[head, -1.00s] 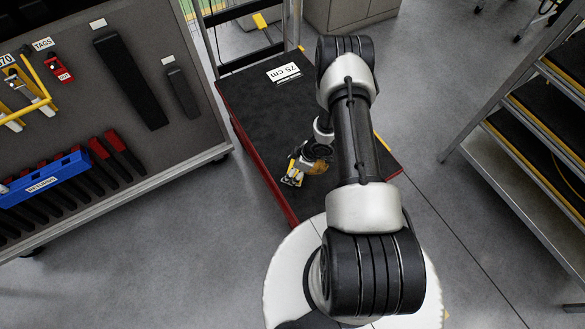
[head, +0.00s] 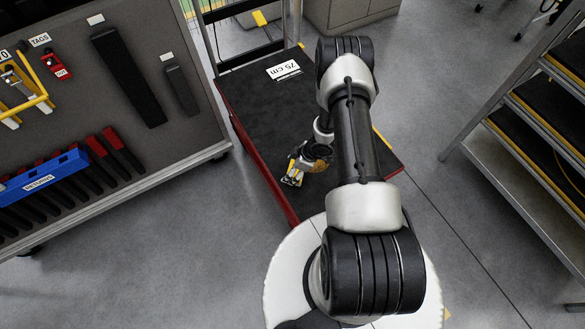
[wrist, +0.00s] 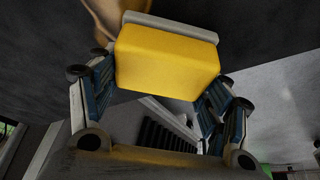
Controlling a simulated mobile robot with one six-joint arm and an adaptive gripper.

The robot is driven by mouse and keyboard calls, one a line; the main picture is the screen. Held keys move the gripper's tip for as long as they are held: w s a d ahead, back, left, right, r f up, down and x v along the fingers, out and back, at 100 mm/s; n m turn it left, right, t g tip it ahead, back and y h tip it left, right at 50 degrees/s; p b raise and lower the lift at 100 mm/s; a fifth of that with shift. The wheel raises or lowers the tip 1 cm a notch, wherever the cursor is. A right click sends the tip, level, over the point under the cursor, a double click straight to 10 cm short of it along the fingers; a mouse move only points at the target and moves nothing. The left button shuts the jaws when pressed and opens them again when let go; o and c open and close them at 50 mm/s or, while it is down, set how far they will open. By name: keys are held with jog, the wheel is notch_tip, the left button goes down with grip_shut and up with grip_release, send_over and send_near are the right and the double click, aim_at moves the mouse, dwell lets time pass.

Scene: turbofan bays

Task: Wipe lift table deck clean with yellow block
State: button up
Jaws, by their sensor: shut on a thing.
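The lift table deck (head: 258,112) is a dark, flat top with red sides and a "75 cm" label at its far end. My gripper (head: 294,172) is low over the near part of the deck, left of my arm. In the wrist view the yellow block (wrist: 166,62) sits between the two blue-padded fingers, which are shut on it. A brownish patch (head: 318,166) shows beside the gripper in the head view, partly hidden by my wrist. I cannot tell whether the block touches the deck.
A grey tool cart (head: 185,148) with black bars and a blue holder (head: 42,178) stands left of the lift table. A metal shelf rack (head: 500,165) stands at the right. Posts rise at the deck's far end. Grey floor is clear between them.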

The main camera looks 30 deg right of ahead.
jog(key=shift+w+d+r, duration=0.1)
jog(key=shift+d, duration=1.75)
jog(key=shift+d+b, duration=0.3)
jog(key=shift+d, duration=1.3)
jog(key=shift+w+d+b, duration=0.1)
jog(key=shift+d+b, duration=0.25)
jog(key=shift+d, duration=1.7)
jog(key=shift+d+f+b, duration=0.2)
jog(key=shift+d+b, duration=0.55)
jog(key=shift+d, duration=1.05)
jog(key=shift+w, duration=0.55)
jog(key=shift+w+b, duration=0.25)
jog(key=shift+b, duration=0.05)
jog(key=shift+a+r, duration=0.1)
jog(key=shift+a, duration=0.05)
jog(key=shift+a+r+p, duration=0.15)
jog(key=shift+a+p, duration=0.45)
jog(key=shift+a, duration=0.85)
jog(key=shift+s+a+f, duration=0.1)
jog(key=shift+a, duration=1)
jog(key=shift+s+a+f, duration=0.1)
jog(key=shift+a, duration=1)
